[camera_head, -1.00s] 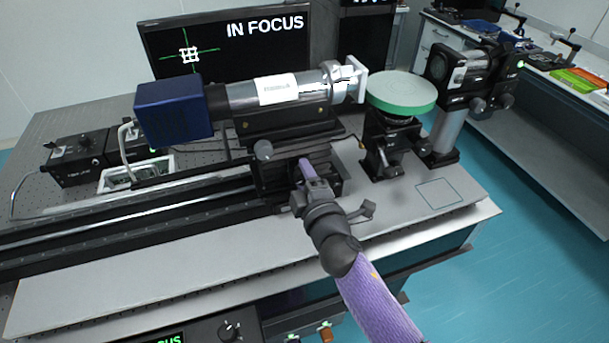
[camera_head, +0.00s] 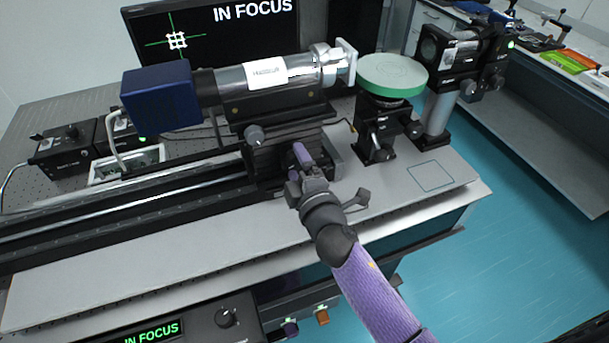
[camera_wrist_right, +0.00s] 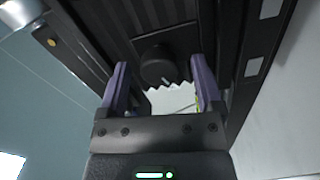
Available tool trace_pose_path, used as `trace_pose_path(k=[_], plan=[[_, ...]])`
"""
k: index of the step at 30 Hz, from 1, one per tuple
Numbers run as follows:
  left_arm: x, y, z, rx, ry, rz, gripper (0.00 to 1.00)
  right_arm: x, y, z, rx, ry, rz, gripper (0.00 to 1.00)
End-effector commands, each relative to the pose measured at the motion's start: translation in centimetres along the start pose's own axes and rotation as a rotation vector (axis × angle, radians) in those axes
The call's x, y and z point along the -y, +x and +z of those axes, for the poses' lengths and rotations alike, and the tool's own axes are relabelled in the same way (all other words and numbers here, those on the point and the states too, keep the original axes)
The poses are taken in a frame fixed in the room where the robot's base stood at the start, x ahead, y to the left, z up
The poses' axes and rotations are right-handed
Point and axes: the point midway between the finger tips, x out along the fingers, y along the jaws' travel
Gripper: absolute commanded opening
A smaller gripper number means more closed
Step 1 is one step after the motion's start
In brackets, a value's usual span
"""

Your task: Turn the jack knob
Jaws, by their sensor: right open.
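A dark round knob (camera_wrist_right: 157,65) with a toothed-looking lower edge shows in the right wrist view, on the face of a black ribbed block. It lies ahead of and between the purple fingers of my right gripper (camera_wrist_right: 160,80), which are apart with a gap between them. I see no contact with the knob. In the head view my right gripper (camera_head: 300,156) reaches the front of the black carriage (camera_head: 262,160) under the silver tube, and hides the knob there. My left gripper is not in view.
A green-topped round platform (camera_head: 392,88) on a black stand is right of the carriage. A silver tube (camera_head: 290,85) with a blue box (camera_head: 160,97) lies above. The monitor (camera_head: 200,40) reads "IN FOCUS". The grey table front (camera_head: 150,270) is clear.

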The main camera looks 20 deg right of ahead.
Motion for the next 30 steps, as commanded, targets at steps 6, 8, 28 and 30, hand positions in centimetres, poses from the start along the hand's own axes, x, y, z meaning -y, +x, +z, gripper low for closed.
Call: trace_pose_path(k=[6,8,28,30], plan=[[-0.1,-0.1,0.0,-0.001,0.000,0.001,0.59,0.2,-5.2,0.0,0.001,0.001,-0.005,0.84],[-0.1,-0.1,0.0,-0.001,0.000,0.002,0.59,0.1,-6.5,0.0,0.001,0.001,-0.003,0.84],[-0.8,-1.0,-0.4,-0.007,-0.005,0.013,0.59,-0.2,-8.8,-0.3,-0.002,0.805,-0.021,0.84],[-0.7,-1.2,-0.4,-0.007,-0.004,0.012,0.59,-0.3,-8.9,-0.3,0.000,1.068,-0.012,0.84]])
